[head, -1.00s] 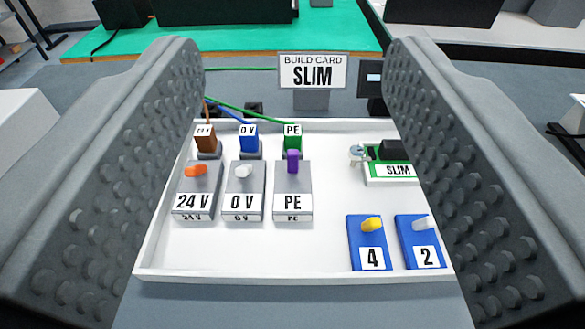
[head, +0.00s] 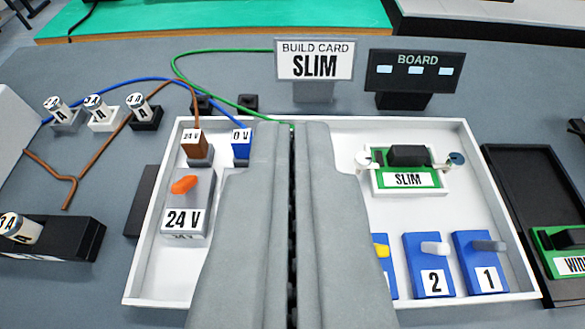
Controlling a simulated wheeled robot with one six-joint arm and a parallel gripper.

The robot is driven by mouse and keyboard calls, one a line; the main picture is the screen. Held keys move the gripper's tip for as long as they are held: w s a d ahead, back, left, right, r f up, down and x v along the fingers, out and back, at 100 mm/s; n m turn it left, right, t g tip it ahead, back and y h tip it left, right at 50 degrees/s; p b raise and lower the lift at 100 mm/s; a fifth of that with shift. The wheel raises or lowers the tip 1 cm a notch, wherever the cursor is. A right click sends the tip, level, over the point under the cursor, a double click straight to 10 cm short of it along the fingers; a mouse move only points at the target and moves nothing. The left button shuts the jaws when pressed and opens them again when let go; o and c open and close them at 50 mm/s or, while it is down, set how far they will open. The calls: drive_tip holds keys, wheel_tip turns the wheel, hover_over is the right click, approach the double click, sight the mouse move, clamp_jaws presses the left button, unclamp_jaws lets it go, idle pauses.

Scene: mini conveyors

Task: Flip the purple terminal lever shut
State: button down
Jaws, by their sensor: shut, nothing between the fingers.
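My gripper (head: 293,135) is shut and empty, its two grey fingers pressed together up the middle of the head view. The fingers hide the PE terminal and its purple lever, so the lever's position cannot be seen now. The 24 V terminal (head: 186,215), with an orange lever (head: 184,185), stands left of the fingers. The 0 V terminal is almost wholly covered; its blue plug (head: 241,145) shows behind. A green wire (head: 195,79) runs to the tray behind the fingertips. Whether the fingers touch anything is hidden.
The white tray (head: 330,122) also holds a green SLIM board (head: 410,180) and blue lever blocks, including 2 (head: 430,265) and 1 (head: 480,262). The build card (head: 315,62) and BOARD display (head: 412,72) stand behind. A dark tray (head: 515,165) is at right, fuse holders (head: 102,112) at left.

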drive_tip(key=w+f+g, duration=0.5)
drive_tip(key=w+g, duration=0.2)
drive_tip(key=w, duration=0.2)
drive_tip(key=w+f+g, duration=0.6)
drive_tip(key=w+g, duration=0.2)
drive_tip(key=w, duration=0.2)
drive_tip(key=shift+s, duration=0.1)
drive_tip(key=f, duration=0.6)
drive_tip(key=s+f, duration=0.1)
drive_tip(key=f, duration=0.3)
